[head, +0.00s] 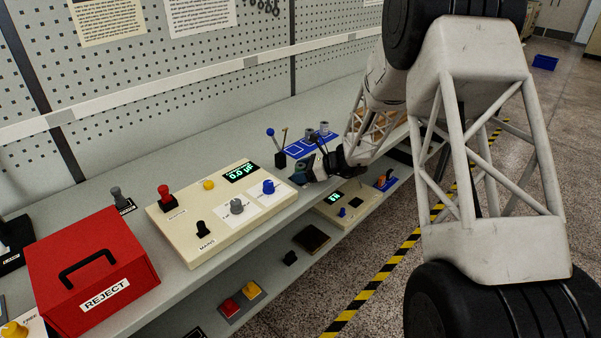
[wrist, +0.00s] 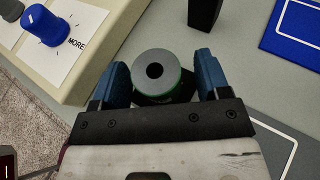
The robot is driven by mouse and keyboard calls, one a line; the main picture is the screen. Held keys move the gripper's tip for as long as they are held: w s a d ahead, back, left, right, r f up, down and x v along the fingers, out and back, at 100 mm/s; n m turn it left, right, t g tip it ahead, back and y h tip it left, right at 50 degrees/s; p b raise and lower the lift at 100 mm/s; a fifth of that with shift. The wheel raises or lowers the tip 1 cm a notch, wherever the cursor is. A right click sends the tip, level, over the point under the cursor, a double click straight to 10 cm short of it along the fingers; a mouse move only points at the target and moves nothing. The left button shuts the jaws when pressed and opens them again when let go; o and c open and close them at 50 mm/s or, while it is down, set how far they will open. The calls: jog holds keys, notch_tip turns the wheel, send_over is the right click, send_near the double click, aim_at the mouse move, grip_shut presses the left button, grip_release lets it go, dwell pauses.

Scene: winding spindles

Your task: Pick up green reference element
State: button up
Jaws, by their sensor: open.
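The green reference element (wrist: 155,76) is an upright cylinder with a grey top, a dark centre hole and a thin green edge showing below. It stands between the two blue fingers of my gripper (wrist: 160,62) in the wrist view. In the head view my gripper (head: 306,171) is low over the bench, beside the cream control panel, and I cannot make out the element there.
A blue mat (head: 294,150) with grey cylinders lies behind my gripper. The cream control panel (head: 215,226) with knobs is to its left, and a blue knob (wrist: 45,25) shows close by. A black post (wrist: 204,14) stands just beyond the element. A red reject box (head: 92,268) is further left.

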aim_at(301, 166)
dwell(0.4)
jog(key=c, duration=1.1)
jog(key=shift+r, duration=0.15)
jog(key=shift+r, duration=0.75)
notch_tip(301, 166, up, 2)
jog(key=s+d+r, duration=0.1)
jog(key=s+d, duration=0.2)
jog(key=s, duration=1.2)
jog(key=shift+s+r, duration=0.15)
jog(key=shift+s, duration=0.15)
jog(key=shift+d, duration=0.1)
